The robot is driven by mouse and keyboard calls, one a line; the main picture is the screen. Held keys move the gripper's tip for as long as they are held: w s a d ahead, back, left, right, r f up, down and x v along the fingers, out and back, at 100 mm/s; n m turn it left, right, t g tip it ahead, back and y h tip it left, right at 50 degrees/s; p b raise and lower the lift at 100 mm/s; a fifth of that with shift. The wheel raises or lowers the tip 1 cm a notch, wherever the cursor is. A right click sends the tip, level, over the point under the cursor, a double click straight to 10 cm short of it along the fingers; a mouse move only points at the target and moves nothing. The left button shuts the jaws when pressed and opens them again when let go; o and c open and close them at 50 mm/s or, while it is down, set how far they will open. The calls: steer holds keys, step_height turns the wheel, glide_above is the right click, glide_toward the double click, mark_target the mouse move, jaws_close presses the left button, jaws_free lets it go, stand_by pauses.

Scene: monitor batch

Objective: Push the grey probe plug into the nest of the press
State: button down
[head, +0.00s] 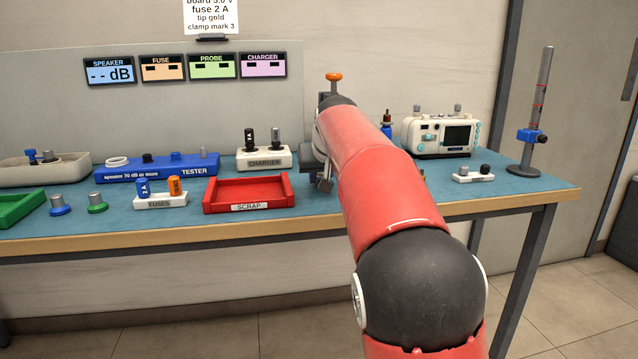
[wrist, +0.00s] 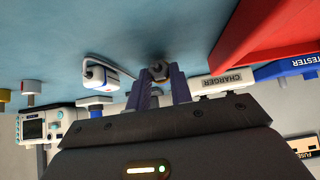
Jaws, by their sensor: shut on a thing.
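My gripper (wrist: 158,88) is shut on a small grey, round-ended piece (wrist: 158,68) that shows between its fingertips in the wrist view. This looks like the grey probe plug, mostly hidden by the fingers. In the head view my red arm covers most of the gripper and the plug. An orange knob (head: 333,77) on a stem stands above the arm's far end; it may belong to the press, but the arm hides what is below it. The nest is not clearly visible, and I cannot tell whether the plug touches it.
The charger block (head: 264,158) and red scrap tray (head: 248,193) stand left of my arm. A white monitor (head: 440,133), a small white holder (head: 473,175) and a post stand (head: 524,168) are right. A white and blue item (wrist: 108,74) is near the fingers.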

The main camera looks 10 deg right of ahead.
steer(key=shift+r, duration=0.1)
steer(key=shift+r+p, duration=2.5)
steer(key=c, duration=1.8)
jaws_free()
jaws_close()
